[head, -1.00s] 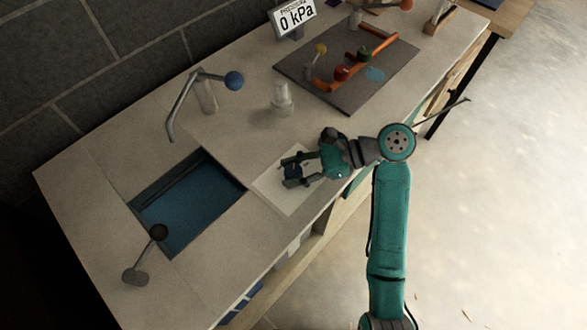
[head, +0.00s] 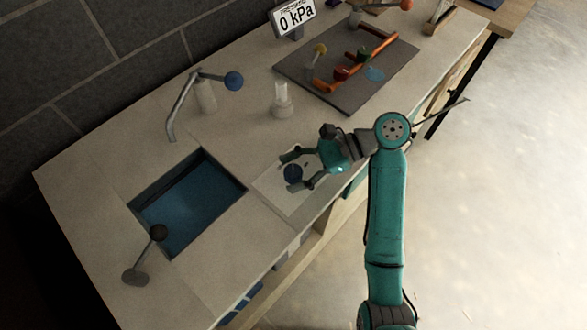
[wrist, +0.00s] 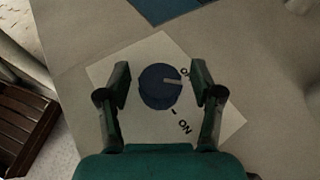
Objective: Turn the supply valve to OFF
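The supply valve is a round dark blue knob (wrist: 155,97) on a white plate (wrist: 222,118) in the wrist view. A light pointer mark on the knob points right, toward a label that starts with "O" and is partly hidden by my right finger. The label "ON" and its tick sit lower right, away from the pointer. My gripper (wrist: 161,76) is open, one finger on each side of the knob, with a visible gap at both sides. In the head view, my gripper (head: 292,170) is spread around the knob (head: 292,174) at the counter's front.
A sink (head: 187,208) with a faucet (head: 183,102) lies to the left. A dark-knobbed lever (head: 137,272) stands near it.

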